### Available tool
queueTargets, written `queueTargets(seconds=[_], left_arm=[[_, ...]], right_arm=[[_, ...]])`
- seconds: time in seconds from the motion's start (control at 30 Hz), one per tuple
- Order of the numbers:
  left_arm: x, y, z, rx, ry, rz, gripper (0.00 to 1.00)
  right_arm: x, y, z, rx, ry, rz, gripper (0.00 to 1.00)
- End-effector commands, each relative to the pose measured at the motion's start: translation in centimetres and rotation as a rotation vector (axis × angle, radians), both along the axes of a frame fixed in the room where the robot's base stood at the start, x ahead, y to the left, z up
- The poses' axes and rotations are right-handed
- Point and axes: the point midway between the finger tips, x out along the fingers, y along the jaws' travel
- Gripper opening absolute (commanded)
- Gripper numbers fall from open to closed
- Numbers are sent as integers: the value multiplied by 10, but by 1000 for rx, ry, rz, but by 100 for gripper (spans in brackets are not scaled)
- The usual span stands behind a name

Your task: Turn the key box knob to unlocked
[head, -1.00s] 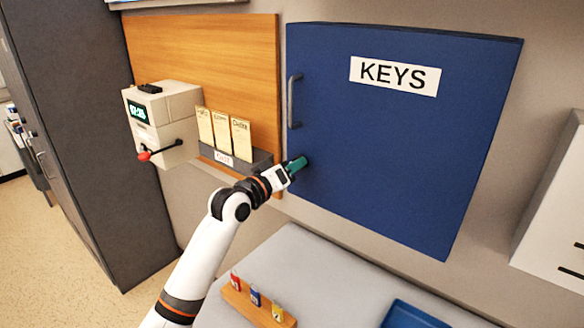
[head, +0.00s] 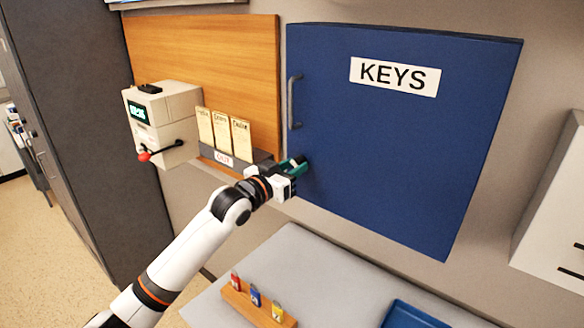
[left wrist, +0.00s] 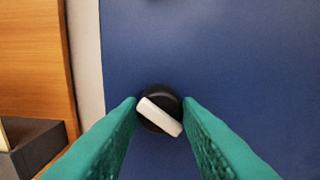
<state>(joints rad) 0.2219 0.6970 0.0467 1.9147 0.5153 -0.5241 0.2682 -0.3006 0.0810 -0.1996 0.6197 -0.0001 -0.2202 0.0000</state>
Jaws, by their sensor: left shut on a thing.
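The blue key box (head: 400,140) with a KEYS label hangs on the wall, its door closed. The key box knob (left wrist: 160,115) shows in the left wrist view as a black round base with a white bar, which lies slanted from upper left to lower right. My left gripper (head: 297,163) is at the lower left of the door, and its green fingers also show in the left wrist view (left wrist: 160,116). They are shut on the knob, one on each side of it. In the head view the gripper hides the knob. My right gripper is not in view.
A grey door handle (head: 294,102) is above the gripper. A card rack (head: 238,163) and a time clock (head: 160,125) are close on the left. Below are a wooden block with key tags (head: 257,306) and a blue tray (head: 412,316) on the desk.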

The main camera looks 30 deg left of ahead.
Motion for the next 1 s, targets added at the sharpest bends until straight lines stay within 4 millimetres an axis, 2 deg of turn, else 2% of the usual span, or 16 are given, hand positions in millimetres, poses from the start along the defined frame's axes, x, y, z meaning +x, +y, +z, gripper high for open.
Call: queueTargets(seconds=[0.6,1.0], left_arm=[[0,0,1,581,-46,0,8],[0,0,0,853,-67,1,8]], right_arm=[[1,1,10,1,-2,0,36],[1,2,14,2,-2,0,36]])
